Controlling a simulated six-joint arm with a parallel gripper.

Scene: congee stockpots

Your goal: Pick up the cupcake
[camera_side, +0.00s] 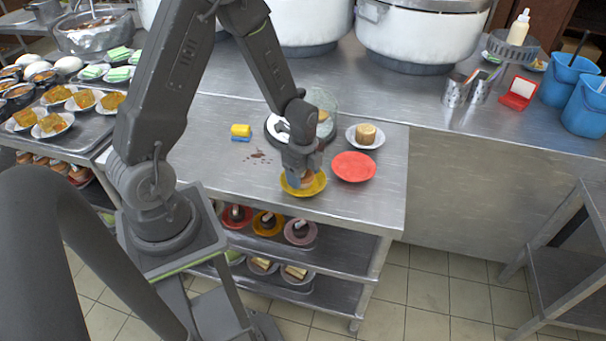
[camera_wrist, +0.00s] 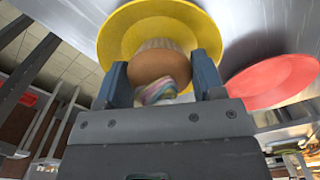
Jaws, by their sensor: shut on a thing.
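The cupcake (camera_wrist: 158,68) has a tan body and a blurred, pastel-striped top, and sits over the yellow plate (camera_wrist: 112,38) in the wrist view. In the side view the cupcake (camera_side: 307,180) is mostly hidden by my gripper, over the yellow plate (camera_side: 289,188) near the front of the steel table. My gripper (camera_wrist: 163,78) points down with its two blue-grey fingers on either side of the cupcake, shut on it. In the side view my gripper (camera_side: 300,172) is low at the plate. I cannot tell whether the cupcake still touches the plate.
An empty red plate (camera_side: 353,166) lies close to the right. Behind it a white plate holds a tan cake (camera_side: 366,134). A glass dome (camera_side: 322,103) stands behind my gripper. A yellow-and-blue sponge (camera_side: 240,131) and brown stains (camera_side: 258,156) lie left. Large pots (camera_side: 420,35) stand at the back.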

